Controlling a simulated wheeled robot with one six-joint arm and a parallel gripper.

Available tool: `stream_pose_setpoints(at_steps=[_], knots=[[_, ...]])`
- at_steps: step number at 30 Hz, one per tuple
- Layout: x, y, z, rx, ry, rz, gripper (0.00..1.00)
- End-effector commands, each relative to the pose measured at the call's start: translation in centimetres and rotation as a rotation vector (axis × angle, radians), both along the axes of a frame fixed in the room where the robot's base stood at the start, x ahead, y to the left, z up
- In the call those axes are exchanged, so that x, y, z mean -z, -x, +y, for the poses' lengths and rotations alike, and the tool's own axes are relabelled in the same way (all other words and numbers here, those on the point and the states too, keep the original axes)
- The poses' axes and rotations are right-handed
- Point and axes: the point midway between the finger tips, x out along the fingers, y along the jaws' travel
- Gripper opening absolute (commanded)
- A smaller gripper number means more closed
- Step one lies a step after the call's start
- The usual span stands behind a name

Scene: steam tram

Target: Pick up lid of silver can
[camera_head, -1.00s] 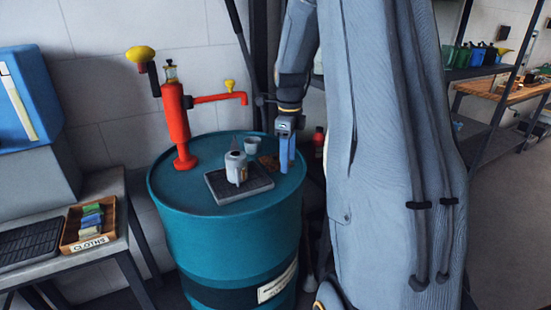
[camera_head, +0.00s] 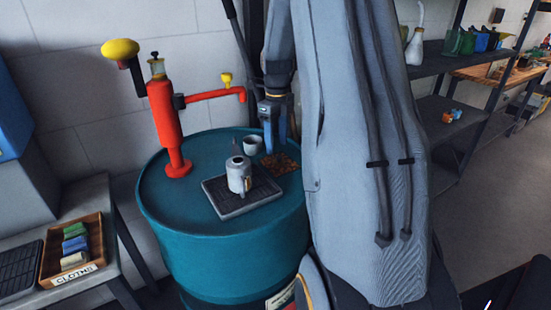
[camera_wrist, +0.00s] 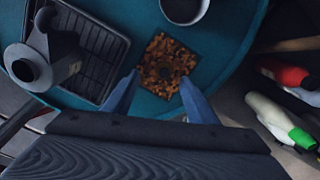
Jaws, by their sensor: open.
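A silver can (camera_head: 238,175) with a spout stands upright on a black ribbed tray (camera_head: 222,205) on top of a teal drum. In the wrist view the can (camera_wrist: 38,62) is at the left, seen from above, with a round grey top; I cannot tell whether a separate lid sits there. My gripper (camera_head: 273,145) points down over the drum's right side, to the right of the can and apart from it. In the wrist view my gripper's two blue fingers (camera_wrist: 154,92) are spread, with a rusty-brown patch visible between them. The gripper is empty.
The rusty-brown patch (camera_head: 281,163) lies on the drum (camera_head: 205,255). A small grey cup (camera_head: 252,145) stands behind the can. A red pump (camera_head: 167,125) rises at the drum's left, its spout reaching right. A box of cloths (camera_head: 72,248) sits lower left. Bottles (camera_wrist: 285,115) lie right of the drum.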

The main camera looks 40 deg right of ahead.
Motion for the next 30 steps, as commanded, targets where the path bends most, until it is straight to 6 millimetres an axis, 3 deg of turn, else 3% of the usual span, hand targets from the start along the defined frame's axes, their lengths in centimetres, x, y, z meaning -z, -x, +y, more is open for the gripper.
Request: stream_pose_setpoints(at_steps=[15, 23, 26, 30], knots=[[5.5, -0.1, -0.7, 0.008, -0.001, 0.001, 0.52], [5.9, -0.3, -0.6, 0.006, 0.001, 0.0, 0.52], [5.9, -0.3, -0.6, 0.005, 0.001, 0.0, 0.4], [5.9, -0.3, -0.6, 0.005, 0.001, 0.0, 0.16]])
